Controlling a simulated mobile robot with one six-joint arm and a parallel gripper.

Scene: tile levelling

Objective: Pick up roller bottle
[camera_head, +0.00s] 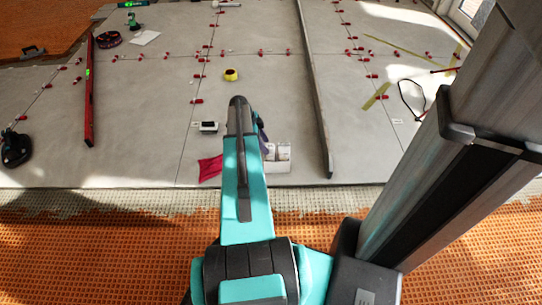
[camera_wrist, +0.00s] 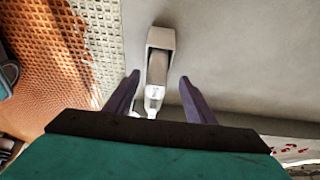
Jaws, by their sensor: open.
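A small white, bottle-like thing (camera_wrist: 154,93), which looks to be the roller bottle, shows in the wrist view between my fingers. It adjoins a long pale grey piece with a darker middle (camera_wrist: 158,66); I cannot tell whether the two are one object. My gripper (camera_wrist: 156,76) is open, its dark purple fingers on either side with gaps to the pale piece. The lower end of the white part is hidden behind my gripper body. In the head view my arm covers most of this spot; one purple finger shows beside white items on the floor (camera_head: 277,154).
A pink cloth (camera_head: 210,167) and a small dark-and-white device (camera_head: 208,127) lie left of my arm. A yellow tape roll (camera_head: 231,75) lies farther off. A long bar (camera_head: 316,95) and a red level (camera_head: 89,95) lie on the tiles. Red clips line the joints. Orange matting (camera_head: 100,250) is nearest.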

